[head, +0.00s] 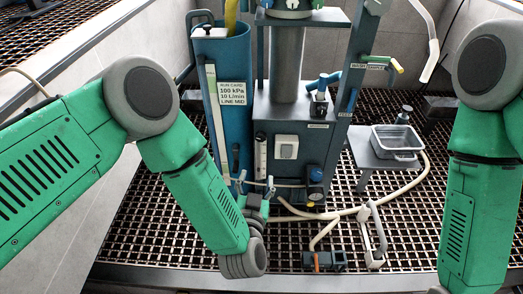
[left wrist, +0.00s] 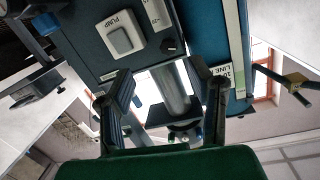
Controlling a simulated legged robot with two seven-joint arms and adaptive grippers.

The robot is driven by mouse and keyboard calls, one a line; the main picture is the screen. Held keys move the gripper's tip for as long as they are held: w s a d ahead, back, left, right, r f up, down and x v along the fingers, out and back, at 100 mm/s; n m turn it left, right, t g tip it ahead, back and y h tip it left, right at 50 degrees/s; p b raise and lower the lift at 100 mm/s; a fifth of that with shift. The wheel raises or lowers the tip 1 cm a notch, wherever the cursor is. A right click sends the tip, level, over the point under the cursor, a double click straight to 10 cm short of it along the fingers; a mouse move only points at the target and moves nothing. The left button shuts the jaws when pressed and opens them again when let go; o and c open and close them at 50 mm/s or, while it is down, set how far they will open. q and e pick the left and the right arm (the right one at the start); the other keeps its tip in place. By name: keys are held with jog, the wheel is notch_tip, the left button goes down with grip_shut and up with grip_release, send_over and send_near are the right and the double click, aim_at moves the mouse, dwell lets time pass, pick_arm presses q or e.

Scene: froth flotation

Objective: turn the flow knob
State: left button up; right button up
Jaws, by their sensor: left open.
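The flow knob looks to be the small black knob (left wrist: 168,45) in the left wrist view, at the end of the clear flow tube (left wrist: 157,12) on the dark panel. In the head view the flow tube (head: 261,155) stands on the front of the blue-grey cabinet (head: 318,146); I cannot make out its knob behind my gripper. My left gripper (head: 256,190) is low in front of the cabinet. In the left wrist view its two dark fingers (left wrist: 162,76) are apart with nothing between them, and the knob shows beyond the gap. My right gripper is out of the picture.
A pump switch (head: 286,147) and a blue-knobbed regulator (head: 315,175) are close by. A blue cylinder (head: 234,85) with a run card (head: 236,97) stands left. A metal tray (head: 398,139) is right. A pale hose (head: 350,211) lies across the grating (head: 190,240).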

aim_at(261, 138)
pick_arm(q)
jog(key=shift+n+t+y, duration=0.4)
jog(key=shift+t+y, duration=0.2)
jog(key=w+b, duration=0.1)
jog(key=w, duration=0.3)
jog(key=w+r+b, duration=0.1)
jog(key=w+b, duration=0.1)
jog(key=w, duration=0.3)
jog(key=w+b, duration=0.2)
jog(key=w, duration=0.2)
jog(key=shift+w+d+r, duration=0.15)
jog(key=shift+w, duration=0.2)
jog(key=shift+w+r, duration=0.1)
jog(key=shift+w, duration=0.4)
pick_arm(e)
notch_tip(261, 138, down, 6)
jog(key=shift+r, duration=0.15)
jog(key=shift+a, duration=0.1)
pick_arm(q)
grip_shut()
